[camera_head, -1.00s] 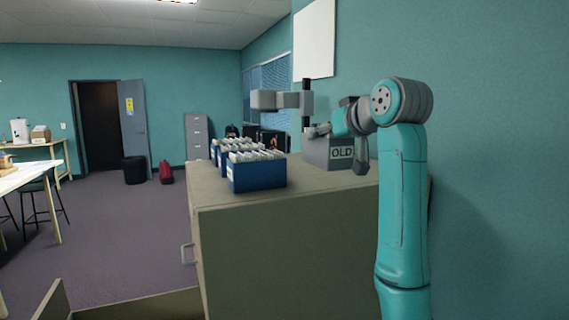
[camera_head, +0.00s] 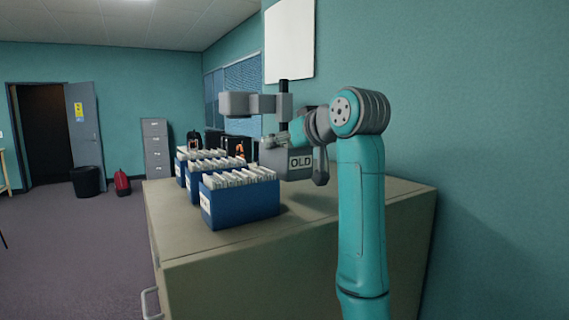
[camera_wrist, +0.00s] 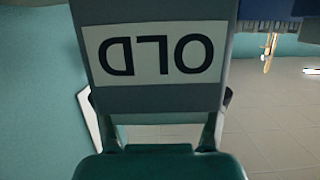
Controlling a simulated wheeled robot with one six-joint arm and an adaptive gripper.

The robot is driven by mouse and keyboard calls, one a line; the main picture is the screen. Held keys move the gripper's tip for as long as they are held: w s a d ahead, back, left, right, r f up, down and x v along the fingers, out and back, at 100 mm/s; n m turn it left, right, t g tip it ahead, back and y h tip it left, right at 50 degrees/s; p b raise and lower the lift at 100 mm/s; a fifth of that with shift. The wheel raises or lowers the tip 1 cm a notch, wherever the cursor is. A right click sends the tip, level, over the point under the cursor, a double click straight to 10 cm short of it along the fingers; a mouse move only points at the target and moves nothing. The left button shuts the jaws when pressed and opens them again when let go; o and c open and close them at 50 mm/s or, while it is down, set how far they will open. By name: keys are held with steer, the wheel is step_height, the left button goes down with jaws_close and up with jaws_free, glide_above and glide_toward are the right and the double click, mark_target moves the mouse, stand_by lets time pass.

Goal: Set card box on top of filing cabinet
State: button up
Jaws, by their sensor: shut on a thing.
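The card box (camera_head: 301,162) is grey with a white label reading OLD. In the head view it is over the far right part of the beige filing cabinet (camera_head: 300,255), behind the nearest blue box. I cannot tell whether its underside touches the cabinet top. My gripper (camera_head: 285,141) is at the upper part of the box and is shut on it; the arm partly hides the box and the grip. In the wrist view the card box (camera_wrist: 155,88) fills the upper middle, with its label upside down.
Several blue boxes of white cards (camera_head: 240,205) stand in a row along the cabinet's left side. The cabinet's near right top is clear. A wall with a white board (camera_head: 290,40) is close on the right. A grey drawer cabinet (camera_head: 156,147) and a black bin (camera_head: 87,182) stand far off.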

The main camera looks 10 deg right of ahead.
mark_target(301, 157)
steer(key=shift+f, duration=2.15)
steer(key=shift+f, duration=0.1)
steer(key=o, duration=1.6)
steer(key=shift+s+d, duration=0.1)
steer(key=shift+s, duration=0.1)
steer(key=v, duration=1.1)
steer(key=shift+s+r, duration=0.2)
steer(key=shift+s, duration=0.1)
